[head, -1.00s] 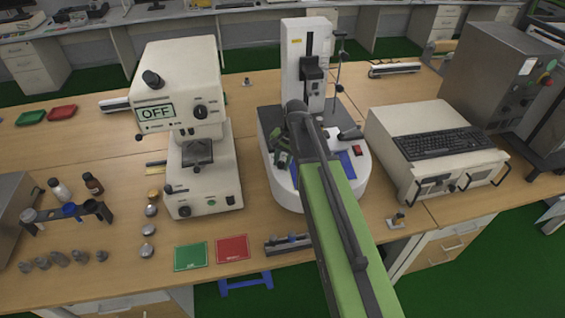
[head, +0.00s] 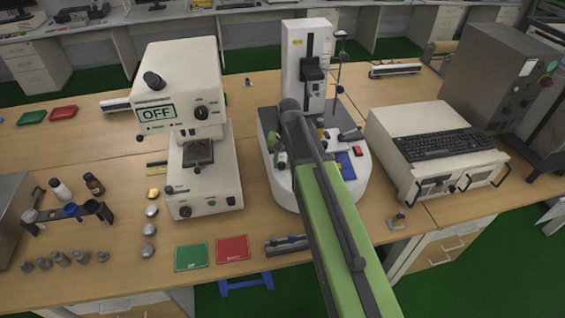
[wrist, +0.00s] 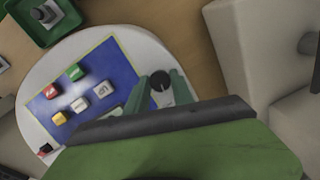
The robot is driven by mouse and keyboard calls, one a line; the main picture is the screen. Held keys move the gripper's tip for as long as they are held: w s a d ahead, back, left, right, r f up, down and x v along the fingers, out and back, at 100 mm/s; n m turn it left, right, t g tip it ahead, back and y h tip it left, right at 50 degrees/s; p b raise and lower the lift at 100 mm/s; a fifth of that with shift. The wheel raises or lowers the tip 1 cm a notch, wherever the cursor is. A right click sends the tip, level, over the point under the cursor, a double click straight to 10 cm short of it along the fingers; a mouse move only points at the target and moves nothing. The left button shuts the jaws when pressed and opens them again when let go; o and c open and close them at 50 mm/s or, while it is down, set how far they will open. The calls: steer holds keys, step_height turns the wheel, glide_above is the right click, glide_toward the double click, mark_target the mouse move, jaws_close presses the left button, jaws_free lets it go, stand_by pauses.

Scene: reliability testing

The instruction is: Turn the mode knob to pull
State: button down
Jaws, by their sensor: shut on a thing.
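The mode knob (wrist: 160,82), a small dark round knob with a pale mark, sits at the edge of a blue control panel (wrist: 107,60) in the wrist view. The panel also shows in the head view (head: 346,163), partly behind my arm, on the white rounded base of the tall tester (head: 305,70). My gripper (wrist: 161,88) has its teal fingers on either side of the knob and is shut on it. The fingers show in the head view (head: 278,153) only in part. The knob is hidden there, and its setting cannot be read.
Several red, green, white and yellow buttons (wrist: 80,103) lie beside the knob. A cream machine (head: 190,110) reading OFF stands left. A cream case with a keyboard (head: 443,143) stands right. A green tray (wrist: 40,25) shows in the wrist view.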

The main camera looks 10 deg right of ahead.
steer(key=n+h, duration=0.1)
steer(key=n, duration=0.3)
steer(key=shift+a, duration=0.1)
steer(key=shift+n+h, duration=0.3)
steer(key=shift+n, duration=1.2)
steer(key=c, duration=1.1)
jaws_free()
steer(key=shift+r, duration=0.15)
step_height(320, 180, up, 17)
steer(key=s+a+p, duration=0.1)
steer(key=p, duration=1.6)
steer(key=shift+s+a, duration=0.2)
steer(key=shift+s, duration=0.05)
